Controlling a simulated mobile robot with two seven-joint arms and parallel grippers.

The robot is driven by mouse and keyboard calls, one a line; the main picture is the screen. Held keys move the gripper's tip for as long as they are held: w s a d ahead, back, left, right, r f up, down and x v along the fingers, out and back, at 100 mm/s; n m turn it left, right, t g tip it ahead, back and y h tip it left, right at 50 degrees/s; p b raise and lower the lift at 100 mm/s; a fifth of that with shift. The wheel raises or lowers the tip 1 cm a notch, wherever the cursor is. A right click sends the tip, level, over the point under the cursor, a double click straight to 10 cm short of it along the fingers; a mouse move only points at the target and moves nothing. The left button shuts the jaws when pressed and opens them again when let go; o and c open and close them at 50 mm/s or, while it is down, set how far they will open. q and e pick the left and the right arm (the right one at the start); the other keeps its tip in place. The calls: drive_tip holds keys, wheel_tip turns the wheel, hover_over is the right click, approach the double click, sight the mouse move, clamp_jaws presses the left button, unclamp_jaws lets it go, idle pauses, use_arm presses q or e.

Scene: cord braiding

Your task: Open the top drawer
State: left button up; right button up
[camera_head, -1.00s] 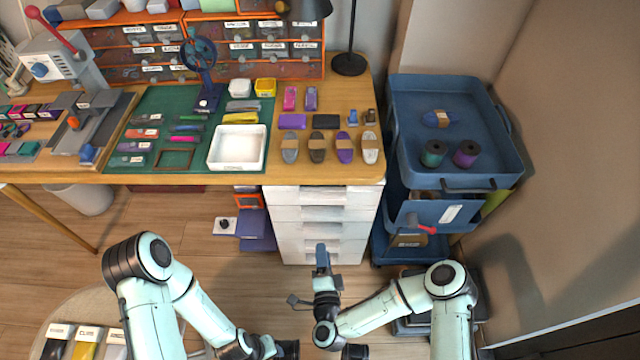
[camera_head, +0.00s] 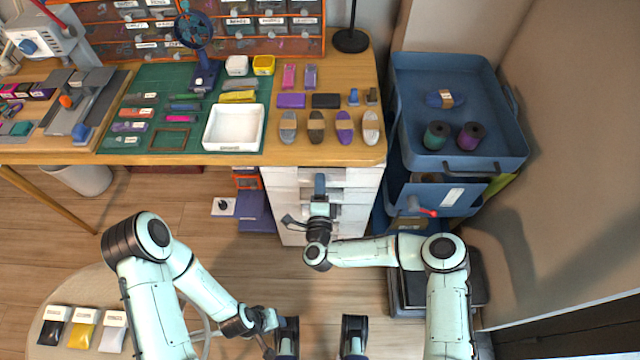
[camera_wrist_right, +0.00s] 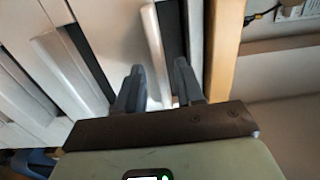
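The white drawer unit (camera_head: 350,215) stands under the right end of the wooden table. Its top drawer (camera_head: 352,178) is the uppermost front, just below the table edge, and looks closed. My right gripper (camera_head: 320,182) is in front of this drawer and hides part of it. In the right wrist view my right gripper (camera_wrist_right: 157,88) is open, its two dark fingers apart with a white drawer-front lip (camera_wrist_right: 155,45) between them. Contact cannot be told. My left gripper (camera_head: 268,322) is low in the head view, away from the drawers; its fingers are unclear.
The table (camera_head: 300,152) overhangs close above my right gripper and holds a white tray (camera_head: 233,128) and several small items. A blue cart (camera_head: 460,170) stands right of the drawers.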

drive_tip(key=shift+w, duration=0.4)
clamp_jaws()
idle(1.2)
